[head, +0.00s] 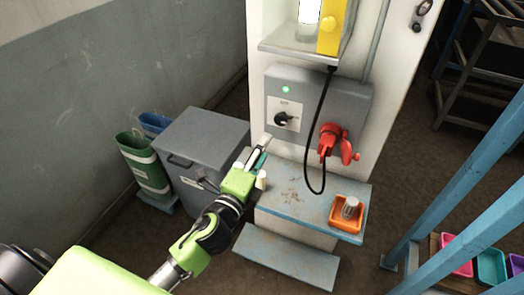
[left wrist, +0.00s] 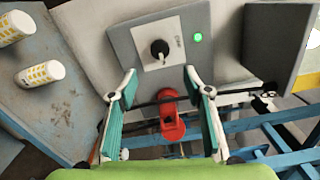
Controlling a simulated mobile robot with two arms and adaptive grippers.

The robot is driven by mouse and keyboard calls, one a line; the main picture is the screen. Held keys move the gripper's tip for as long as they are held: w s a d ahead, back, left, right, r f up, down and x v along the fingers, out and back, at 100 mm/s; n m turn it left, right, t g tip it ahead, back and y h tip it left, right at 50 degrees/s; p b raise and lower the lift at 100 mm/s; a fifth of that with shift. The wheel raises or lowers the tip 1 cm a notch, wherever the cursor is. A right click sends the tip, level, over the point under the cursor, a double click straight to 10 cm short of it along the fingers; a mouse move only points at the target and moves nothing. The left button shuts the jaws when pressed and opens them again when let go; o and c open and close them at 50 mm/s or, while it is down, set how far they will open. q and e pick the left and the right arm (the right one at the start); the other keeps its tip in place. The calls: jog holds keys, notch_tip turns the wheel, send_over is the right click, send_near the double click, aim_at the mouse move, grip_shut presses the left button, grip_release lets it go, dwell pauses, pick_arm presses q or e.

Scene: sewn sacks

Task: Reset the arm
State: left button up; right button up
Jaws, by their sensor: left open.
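My left gripper (head: 262,150) is green with pale fingers and reaches in front of the grey control box (head: 350,95). In the left wrist view the left gripper (left wrist: 160,82) is open, with nothing between its teal-padded fingers. In the head view the knob (head: 281,119) is partly turned, and the red plug (head: 329,137) sits at the box's lower right with a black cable. The gripper looks apart from the box. My right gripper is not in view.
A blue worn step (head: 285,200) below the box bears an orange tray (head: 337,222) with a jar. A grey bin (head: 205,140) and green container (head: 143,165) are left. Blue posts (head: 450,180) stand right.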

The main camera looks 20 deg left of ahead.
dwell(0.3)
pick_arm(q)
jog(key=s+a+f+n+g+y, duration=0.1)
jog(key=s+a+f+n+g, duration=0.1)
jog(key=s+f+n+g, duration=0.45)
jog(key=s+a+f+n+g+y, duration=0.2)
jog(key=s+a+f+n+g, duration=0.1)
jog(key=s+f+n, duration=0.6)
jog(key=s+d+f+n+g+h, duration=0.1)
jog(key=s+d+f+n+g, duration=0.15)
jog(key=s, duration=0.35)
jog(key=s+d+f+n+g+h, duration=0.1)
jog(key=s+d+g+h, duration=0.15)
jog(key=s, duration=0.45)
notch_tip(320, 180, down, 28)
jog(key=s+g+b, duration=0.1)
jog(key=b, duration=0.4)
jog(key=s+a+f+m+g+y+b, duration=0.1)
jog(key=s+a+f+b, duration=0.2)
jog(key=s+f, duration=1.4)
notch_tip(320, 180, down, 5)
jog(key=shift+s+a+r+b, duration=0.15)
jog(key=shift+s+b, duration=0.15)
jog(key=shift+g, duration=0.25)
